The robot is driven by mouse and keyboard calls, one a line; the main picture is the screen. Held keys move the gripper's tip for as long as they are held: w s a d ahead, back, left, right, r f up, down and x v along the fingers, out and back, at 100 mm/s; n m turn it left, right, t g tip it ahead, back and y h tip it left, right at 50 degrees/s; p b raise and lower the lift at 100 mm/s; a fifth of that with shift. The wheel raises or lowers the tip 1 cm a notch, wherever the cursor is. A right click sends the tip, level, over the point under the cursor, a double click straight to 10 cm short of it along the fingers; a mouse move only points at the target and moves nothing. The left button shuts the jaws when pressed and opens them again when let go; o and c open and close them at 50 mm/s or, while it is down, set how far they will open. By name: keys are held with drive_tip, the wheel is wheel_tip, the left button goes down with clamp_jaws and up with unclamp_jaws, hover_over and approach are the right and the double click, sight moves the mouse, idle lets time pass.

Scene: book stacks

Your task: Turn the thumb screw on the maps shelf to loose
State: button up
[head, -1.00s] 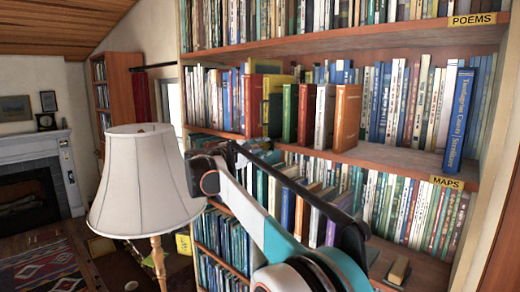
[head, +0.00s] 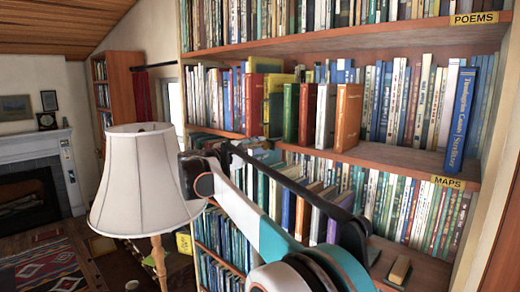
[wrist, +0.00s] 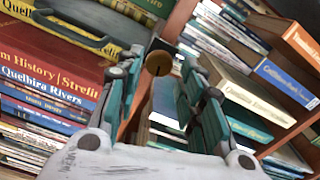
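A round brass-coloured knob, which looks like the thumb screw (wrist: 159,62), shows in the wrist view in front of a wooden upright. My gripper (wrist: 161,72) is open, with one teal-and-grey finger on each side of the knob. The fingertips are close to it, with a gap still visible; I cannot tell if either touches it. The maps shelf (head: 385,160) carries a yellow MAPS label (head: 447,182) at its right end in the head view. There my arm hides the screw, and I cannot make out the gripper clearly.
In the head view, an orange book (head: 347,118) stands out on the shelf. A lamp (head: 145,180) stands left of my arm.

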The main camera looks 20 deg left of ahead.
drive_tip(key=v, duration=1)
drive_tip(key=shift+d, duration=0.1)
